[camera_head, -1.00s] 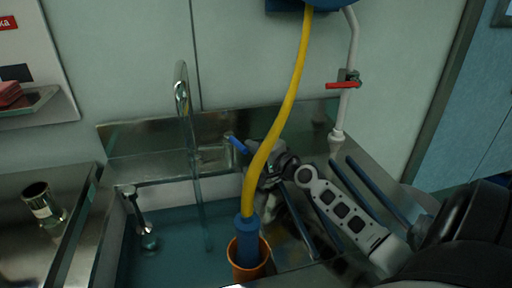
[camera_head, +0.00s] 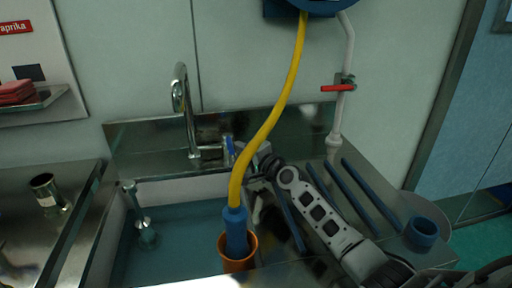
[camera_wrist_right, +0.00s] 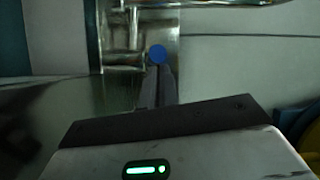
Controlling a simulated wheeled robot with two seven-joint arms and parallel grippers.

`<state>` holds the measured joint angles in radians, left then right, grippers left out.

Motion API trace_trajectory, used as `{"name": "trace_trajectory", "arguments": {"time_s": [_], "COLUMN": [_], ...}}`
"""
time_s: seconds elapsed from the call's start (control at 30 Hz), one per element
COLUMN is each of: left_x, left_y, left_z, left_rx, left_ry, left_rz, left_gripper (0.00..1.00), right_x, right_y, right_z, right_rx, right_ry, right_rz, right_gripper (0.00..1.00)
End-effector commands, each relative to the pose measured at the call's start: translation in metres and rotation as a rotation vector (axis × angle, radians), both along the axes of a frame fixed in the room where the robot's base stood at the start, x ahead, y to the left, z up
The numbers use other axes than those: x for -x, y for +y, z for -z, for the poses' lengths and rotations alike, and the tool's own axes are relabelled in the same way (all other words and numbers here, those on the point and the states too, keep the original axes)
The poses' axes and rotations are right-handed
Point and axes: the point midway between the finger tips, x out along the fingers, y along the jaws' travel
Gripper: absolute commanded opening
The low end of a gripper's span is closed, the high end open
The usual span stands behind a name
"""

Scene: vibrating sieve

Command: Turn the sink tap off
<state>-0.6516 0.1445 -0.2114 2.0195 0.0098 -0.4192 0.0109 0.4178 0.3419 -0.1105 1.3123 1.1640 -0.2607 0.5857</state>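The chrome tap (camera_head: 188,125) stands at the back of the sink (camera_head: 180,230); no water stream shows below its spout. Its blue-ended lever (camera_head: 229,146) is at the right of the tap's base, steeply upright. My right gripper (camera_head: 246,158) is just right of the lever. In the right wrist view, the lever's round blue end (camera_wrist_right: 157,54) is right at the tips of my right gripper's fingers (camera_wrist_right: 159,78). The fingers look close together; whether they touch the lever is unclear. My left gripper is out of view.
A yellow hose (camera_head: 272,115) hangs in front of the gripper, its blue end (camera_head: 236,230) in an orange cup (camera_head: 238,262). Blue bars (camera_head: 346,188) and a blue cup (camera_head: 422,232) are on the right counter. A red-handled valve (camera_head: 338,88) is on the wall pipe.

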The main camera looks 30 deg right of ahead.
Motion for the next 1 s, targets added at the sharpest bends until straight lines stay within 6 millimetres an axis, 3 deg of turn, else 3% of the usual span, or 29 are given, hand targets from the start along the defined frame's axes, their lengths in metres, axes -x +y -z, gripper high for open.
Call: {"name": "trace_trajectory", "arguments": {"time_s": [0.03, 0.17, 0.4, 0.5, 0.73, 1.0], "left_x": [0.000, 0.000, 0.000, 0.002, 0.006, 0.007], "left_y": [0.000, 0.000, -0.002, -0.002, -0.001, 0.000], "left_z": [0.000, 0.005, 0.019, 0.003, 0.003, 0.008], "left_rx": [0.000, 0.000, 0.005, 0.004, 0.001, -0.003], "left_ry": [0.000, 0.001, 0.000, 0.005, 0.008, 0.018], "left_rz": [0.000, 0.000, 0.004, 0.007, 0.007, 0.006], "left_gripper": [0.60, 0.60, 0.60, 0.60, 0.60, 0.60], "right_x": [0.000, 0.001, 0.005, 0.028, 0.075, 0.102], "right_y": [0.008, 0.002, -0.034, -0.031, -0.031, -0.032], "right_z": [0.000, 0.001, -0.003, -0.010, -0.011, -0.012], "right_rx": [-0.004, -0.004, 0.001, -0.002, -0.001, -0.002], "right_ry": [0.003, 0.002, -0.003, 0.003, 0.001, -0.001], "right_rz": [-0.018, -0.016, -0.013, -0.017, -0.014, -0.012], "right_gripper": [0.00, 0.00, 0.00, 0.00, 0.00, 0.00]}}
